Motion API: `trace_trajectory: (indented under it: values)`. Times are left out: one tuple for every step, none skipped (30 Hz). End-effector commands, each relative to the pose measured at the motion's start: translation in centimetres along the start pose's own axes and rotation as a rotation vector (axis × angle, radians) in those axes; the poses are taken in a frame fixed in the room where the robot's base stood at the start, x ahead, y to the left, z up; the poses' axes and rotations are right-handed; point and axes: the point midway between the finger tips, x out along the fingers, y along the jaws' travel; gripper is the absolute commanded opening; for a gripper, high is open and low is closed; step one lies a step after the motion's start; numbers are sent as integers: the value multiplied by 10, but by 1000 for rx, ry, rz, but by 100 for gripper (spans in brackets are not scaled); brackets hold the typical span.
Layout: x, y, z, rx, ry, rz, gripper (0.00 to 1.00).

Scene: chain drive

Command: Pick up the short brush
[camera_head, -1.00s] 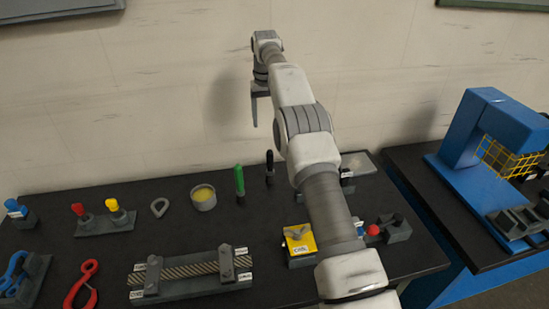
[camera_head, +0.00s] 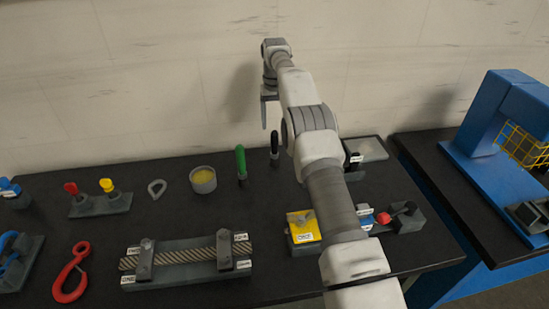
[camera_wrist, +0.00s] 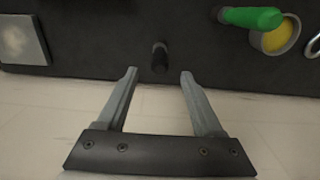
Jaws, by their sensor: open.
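Two upright handled tools stand at the back of the black bench, a green-handled one (camera_head: 240,163) and a slimmer black-handled one (camera_head: 275,147). I cannot tell for sure which is the short brush; their lower ends are not clear. My gripper (camera_head: 265,112) is open and empty, raised near the wall just above and left of the black handle in the head view. In the wrist view the black-handled tool (camera_wrist: 160,57) lies just beyond the gap between my open fingertips (camera_wrist: 159,74), apart from them. The green-handled tool (camera_wrist: 252,17) is off to the upper right there.
A cup with yellow contents (camera_head: 203,180) stands left of the green tool. A flat grey plate (camera_head: 366,149) lies to the right. A rope in a clamp block (camera_head: 190,262), a red hook (camera_head: 70,273) and a yellow-topped block (camera_head: 303,227) are nearer. The wall is close behind.

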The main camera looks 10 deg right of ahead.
Motion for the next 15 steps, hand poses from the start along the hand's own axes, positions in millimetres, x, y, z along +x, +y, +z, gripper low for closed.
trace_trajectory:
  values:
    - [13,0,1,0,-5,0,68]
    - [18,0,1,0,-3,0,68]
    - [24,0,1,0,-4,0,68]
    - [27,0,0,0,-2,0,68]
    - [31,0,0,0,-3,0,68]
    - [35,0,0,0,-2,0,68]
    - [37,0,0,0,-1,0,68]
    - [39,0,0,0,-1,0,68]
    - [40,0,0,0,-1,0,68]
    - [42,0,0,0,-1,0,68]
    - [44,0,0,0,-2,0,68]
    - [47,0,0,0,-3,0,68]
    - [50,0,0,0,-3,0,68]
    - [54,0,0,0,-2,0,68]
    - [60,0,0,0,-3,0,68]
